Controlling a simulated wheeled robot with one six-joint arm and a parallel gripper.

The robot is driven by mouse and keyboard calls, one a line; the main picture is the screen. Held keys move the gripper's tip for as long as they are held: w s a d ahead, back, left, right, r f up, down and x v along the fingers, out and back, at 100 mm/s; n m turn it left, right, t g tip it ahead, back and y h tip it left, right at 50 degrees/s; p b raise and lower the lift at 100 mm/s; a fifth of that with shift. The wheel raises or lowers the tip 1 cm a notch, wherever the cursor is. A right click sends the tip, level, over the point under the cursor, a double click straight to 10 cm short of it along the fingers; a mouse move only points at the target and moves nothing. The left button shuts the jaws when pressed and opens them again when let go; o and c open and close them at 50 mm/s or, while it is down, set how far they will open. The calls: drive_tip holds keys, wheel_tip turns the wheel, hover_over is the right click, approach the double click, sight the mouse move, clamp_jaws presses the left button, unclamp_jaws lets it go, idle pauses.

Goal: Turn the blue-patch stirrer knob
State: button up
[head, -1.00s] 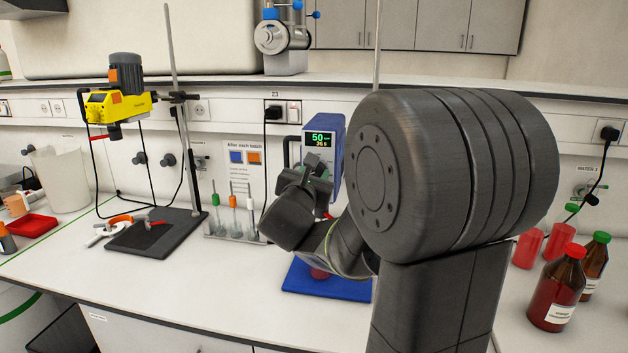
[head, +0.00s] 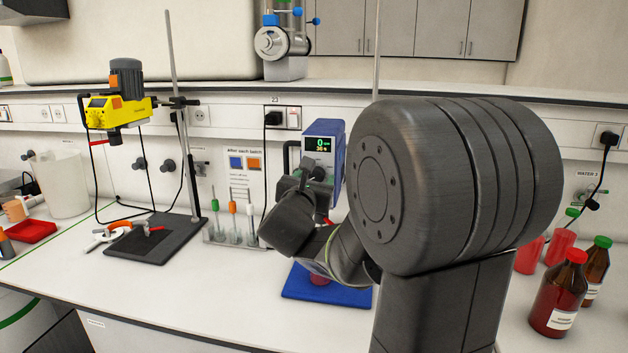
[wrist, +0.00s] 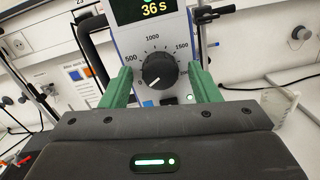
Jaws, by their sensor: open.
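The blue-sided stirrer (head: 324,135) stands at the back of the bench, its lit display reading 0 over 36 s in the head view. In the wrist view its black knob (wrist: 160,70) sits at the centre of a scale, with its white pointer line toward the lower left, near the 0 end. My gripper (wrist: 161,77) is open, with one green finger on each side of the knob and a visible gap at both. It also shows in the head view (head: 316,172) in front of the stirrer, hiding the knob there.
A blue mat (head: 330,292) lies under my arm. A yellow stirrer (head: 118,105) with an orange patch is at left. A poster (head: 243,165) shows blue and orange squares above several coloured-top tools. Brown bottles (head: 560,295) stand at right. The front left bench is clear.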

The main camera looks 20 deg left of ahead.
drive_tip(key=s+d+b, duration=0.2)
drive_tip(key=s, duration=1.1)
drive_tip(key=shift+s+d+f, duration=0.15)
drive_tip(key=shift+s+d, duration=0.15)
drive_tip(key=shift+d, duration=0.05)
drive_tip(key=shift+w, duration=0.15)
drive_tip(key=w+a, duration=0.1)
drive_tip(key=w, duration=0.3)
drive_tip(key=w+p, duration=0.1)
drive_tip(key=w, duration=0.4)
drive_tip(key=w+a+p, duration=0.1)
drive_tip(key=w, duration=0.3)
drive_tip(key=shift+w+a, duration=0.2)
drive_tip(key=shift+a, duration=0.15)
drive_tip(key=shift+s, duration=0.15)
